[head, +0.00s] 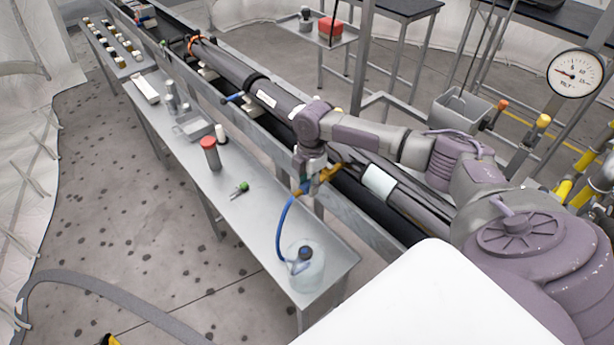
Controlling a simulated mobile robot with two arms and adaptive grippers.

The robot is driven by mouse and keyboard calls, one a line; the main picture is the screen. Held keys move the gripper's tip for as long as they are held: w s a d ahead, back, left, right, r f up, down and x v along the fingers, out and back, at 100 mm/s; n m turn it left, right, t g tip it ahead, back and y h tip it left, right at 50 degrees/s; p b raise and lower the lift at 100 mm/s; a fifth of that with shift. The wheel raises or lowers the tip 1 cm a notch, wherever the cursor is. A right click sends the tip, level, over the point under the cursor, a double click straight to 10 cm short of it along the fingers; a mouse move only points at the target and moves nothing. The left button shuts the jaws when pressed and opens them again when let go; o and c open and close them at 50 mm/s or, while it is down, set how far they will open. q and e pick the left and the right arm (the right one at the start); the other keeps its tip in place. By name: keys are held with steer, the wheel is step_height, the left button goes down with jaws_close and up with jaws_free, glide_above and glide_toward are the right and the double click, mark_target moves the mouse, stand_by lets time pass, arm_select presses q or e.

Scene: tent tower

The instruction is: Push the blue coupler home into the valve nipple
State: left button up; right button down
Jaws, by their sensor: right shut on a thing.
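My right gripper (305,180) points down above the right part of the long steel bench, beside the rail. It is shut on the end of the blue hose (283,222), where the blue coupler is; the fingers hide most of it. The hose curves down to a clear jug (306,275) with a blue cap. A yellow-orange fitting (327,174), which looks like the valve, is right beside the fingertips. The nipple is too small and covered to make out, so I cannot tell whether coupler and nipple touch. My left gripper is not in view.
The steel bench (262,215) holds a green-and-black small part (239,190), a red-topped cylinder (210,152) and a grey tray (192,124). Thick dark pipes (225,65) run behind it. A pressure gauge (575,73) stands at right. The bench's middle is mostly clear.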

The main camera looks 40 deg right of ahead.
steer(key=shift+d, duration=0.15)
steer(key=c, duration=0.7)
jaws_free()
steer(key=r, duration=1.2)
steer(key=shift+d, duration=0.4)
